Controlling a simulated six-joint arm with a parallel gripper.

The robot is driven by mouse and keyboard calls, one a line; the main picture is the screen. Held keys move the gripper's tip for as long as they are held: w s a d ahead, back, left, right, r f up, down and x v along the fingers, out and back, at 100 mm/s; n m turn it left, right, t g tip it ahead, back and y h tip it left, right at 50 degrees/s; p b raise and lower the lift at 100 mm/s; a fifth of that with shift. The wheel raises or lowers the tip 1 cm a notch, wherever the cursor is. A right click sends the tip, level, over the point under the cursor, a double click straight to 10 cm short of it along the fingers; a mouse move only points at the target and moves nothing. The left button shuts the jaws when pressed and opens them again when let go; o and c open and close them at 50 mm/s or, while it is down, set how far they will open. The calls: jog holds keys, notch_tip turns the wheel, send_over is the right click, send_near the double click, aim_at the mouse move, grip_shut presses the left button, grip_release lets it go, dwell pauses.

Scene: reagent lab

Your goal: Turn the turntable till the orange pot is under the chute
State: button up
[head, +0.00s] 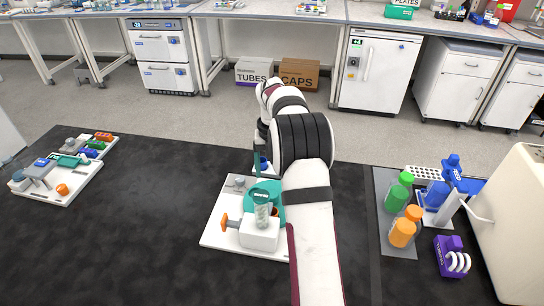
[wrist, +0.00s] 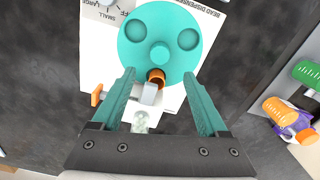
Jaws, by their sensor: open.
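The teal turntable (wrist: 160,22) has a round knob (wrist: 160,53) at its centre and round recesses near its far rim. The orange pot (wrist: 156,74) sits at the near rim, by the end of the pale chute (wrist: 149,93). The chute tip overlaps the pot's near edge in the wrist view; I cannot tell whether the pot is squarely under it. My gripper (wrist: 160,76) is open, its teal fingers apart on either side of the pot and chute. In the head view the turntable (head: 262,187) is partly hidden by my arm.
A clear bead hopper (head: 262,214) stands on the white dispenser block (head: 259,236), with an orange lever (head: 225,221) at left. Another small board (head: 60,185) lies at left. Black bench between is clear.

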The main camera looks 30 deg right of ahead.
notch_tip(320, 180, up, 6)
